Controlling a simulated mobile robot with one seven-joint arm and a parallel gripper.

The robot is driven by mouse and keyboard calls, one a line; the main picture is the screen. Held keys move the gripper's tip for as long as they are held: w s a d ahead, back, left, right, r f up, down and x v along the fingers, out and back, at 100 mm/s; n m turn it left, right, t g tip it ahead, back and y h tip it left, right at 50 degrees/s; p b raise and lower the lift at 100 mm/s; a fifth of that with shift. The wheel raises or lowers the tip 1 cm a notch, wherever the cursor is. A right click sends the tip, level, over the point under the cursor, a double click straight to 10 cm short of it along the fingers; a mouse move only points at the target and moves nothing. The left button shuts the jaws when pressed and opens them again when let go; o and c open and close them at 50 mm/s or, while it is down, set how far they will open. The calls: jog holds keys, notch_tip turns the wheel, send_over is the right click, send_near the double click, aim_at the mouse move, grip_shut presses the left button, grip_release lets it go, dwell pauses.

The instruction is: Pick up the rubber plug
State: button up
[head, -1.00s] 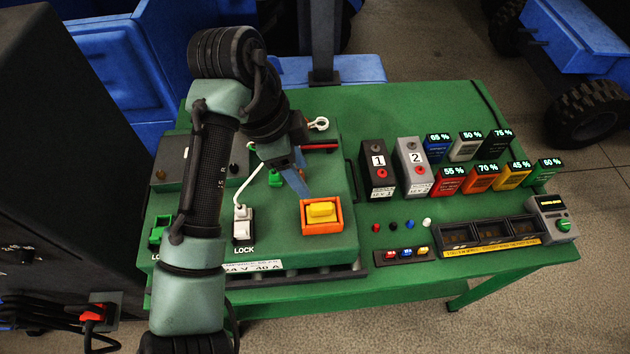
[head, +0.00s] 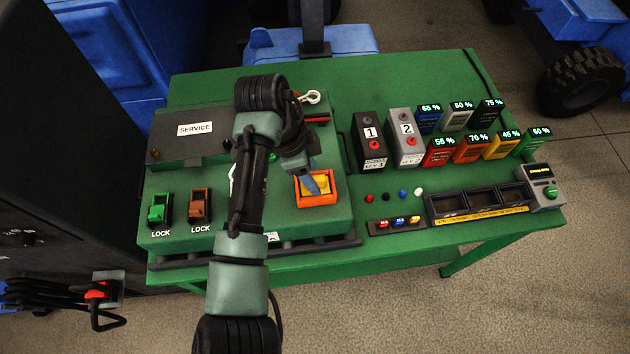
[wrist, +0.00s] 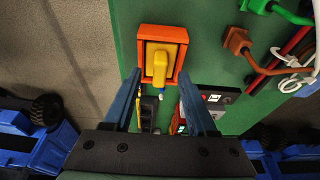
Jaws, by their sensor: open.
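A yellow plug with a raised grip, seemingly the rubber plug (head: 322,184), sits in a square orange frame (head: 318,201) on the green fixture box. In the wrist view the yellow plug (wrist: 156,68) is upright in the picture inside the orange frame (wrist: 145,36). My gripper (head: 313,187) is over the plug in the head view and partly covers it. In the wrist view my gripper (wrist: 160,84) is open, its blue fingers spread on either side of the plug's near end. Nothing is held between them. Whether the fingers touch the plug cannot be told.
Green (head: 159,211) and brown (head: 200,203) connectors stand at the LOCK labels on the left. My arm hides the box's middle. Blocks numbered 1 (head: 369,142) and 2 (head: 405,139) stand to the right, with several percentage-marked blocks beyond. A black tray (head: 480,219) lies at the front right.

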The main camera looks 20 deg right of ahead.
jog(key=shift+s+d+f, duration=0.1)
jog(key=shift+d+f, duration=0.05)
jog(key=shift+f, duration=0.55)
grip_shut()
notch_tip(320, 180, up, 10)
jog(key=b, duration=0.1)
jog(key=shift+b, duration=0.35)
